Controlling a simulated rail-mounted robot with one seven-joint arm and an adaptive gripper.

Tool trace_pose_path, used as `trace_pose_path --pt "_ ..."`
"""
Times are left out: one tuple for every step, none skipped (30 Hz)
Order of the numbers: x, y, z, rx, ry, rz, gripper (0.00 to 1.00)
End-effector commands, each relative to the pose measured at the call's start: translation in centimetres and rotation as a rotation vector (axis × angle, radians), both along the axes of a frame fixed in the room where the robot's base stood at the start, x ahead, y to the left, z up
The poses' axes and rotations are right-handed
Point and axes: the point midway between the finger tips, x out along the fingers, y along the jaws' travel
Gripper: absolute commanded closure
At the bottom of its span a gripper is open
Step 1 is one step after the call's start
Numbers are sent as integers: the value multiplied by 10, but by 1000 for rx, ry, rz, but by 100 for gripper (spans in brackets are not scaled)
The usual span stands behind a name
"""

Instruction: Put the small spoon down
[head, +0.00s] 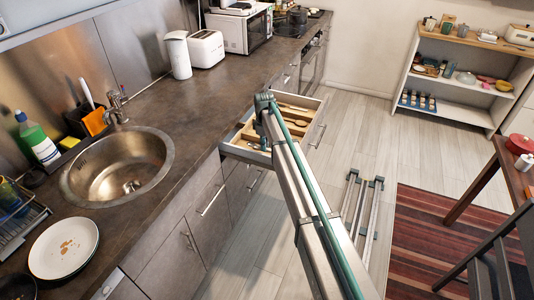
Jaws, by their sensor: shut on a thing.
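An open drawer (312,131) with a wooden cutlery tray (291,114) in it juts out from under the counter, in the middle of the head view. Some utensils lie in the tray, too small to tell apart, and I cannot pick out the small spoon among them. My arm reaches up from the bottom of the view and its far end lies over the drawer, covering part of it. My gripper cannot be made out; the arm hides whatever is behind it.
The counter (205,108) carries a round sink (120,165), a plate (63,246), a toaster (206,48) and a microwave (243,30). A shelf unit (459,80) stands at the back right. A table (515,165) and a chair (490,262) stand at the right.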

Motion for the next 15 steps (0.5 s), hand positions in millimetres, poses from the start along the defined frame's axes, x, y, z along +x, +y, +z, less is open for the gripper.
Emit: trace_pose_path --pt "0 0 -7 -1 1 -1 100" --pt "0 0 -11 -1 1 -1 100" --pt "0 0 -15 0 1 -1 100" --pt "0 0 -17 0 0 -1 100" --pt "0 0 -19 0 0 -1 100" --pt "0 0 -21 0 0 -1 100" --pt "0 0 -24 0 0 -1 100" --pt "0 0 -26 0 0 -1 100" --pt "0 0 -31 0 1 -2 100" --pt "0 0 -34 -1 1 -2 100" --pt "0 0 -38 -1 1 -2 100" --pt "0 0 -43 -1 1 -2 100" --pt "0 0 -47 -1 1 -2 100" --pt "0 0 -51 0 1 -2 100" --pt "0 0 -54 0 0 -2 100"
